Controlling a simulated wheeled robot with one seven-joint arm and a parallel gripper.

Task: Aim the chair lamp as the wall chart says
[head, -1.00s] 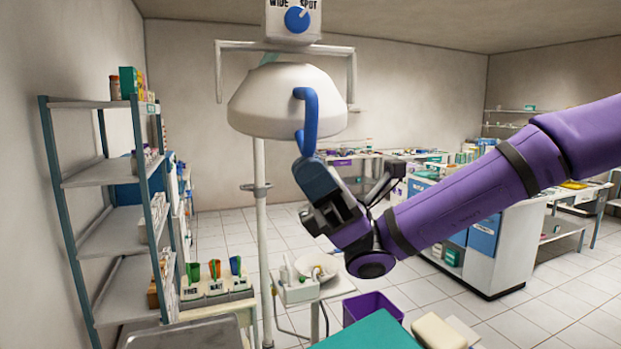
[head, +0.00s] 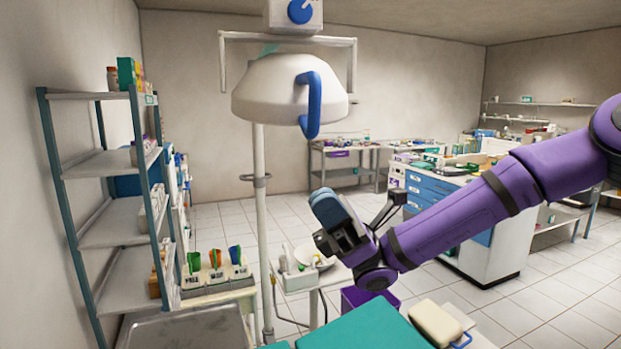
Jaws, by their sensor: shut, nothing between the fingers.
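The chair lamp (head: 270,95) is a white dome in a white yoke on a pole, in the upper left middle of the head view. A blue handle (head: 313,104) hangs on its front. A blue knob (head: 300,11) sits on a white box above it, cut by the top edge. My gripper (head: 328,205) is shut and empty, below and slightly right of the handle, apart from it. No wall chart can be made out.
A shelf rack (head: 115,180) stands at the left. A teal chair surface (head: 365,328) fills the bottom middle. A counter with blue drawers (head: 435,202) is at the right.

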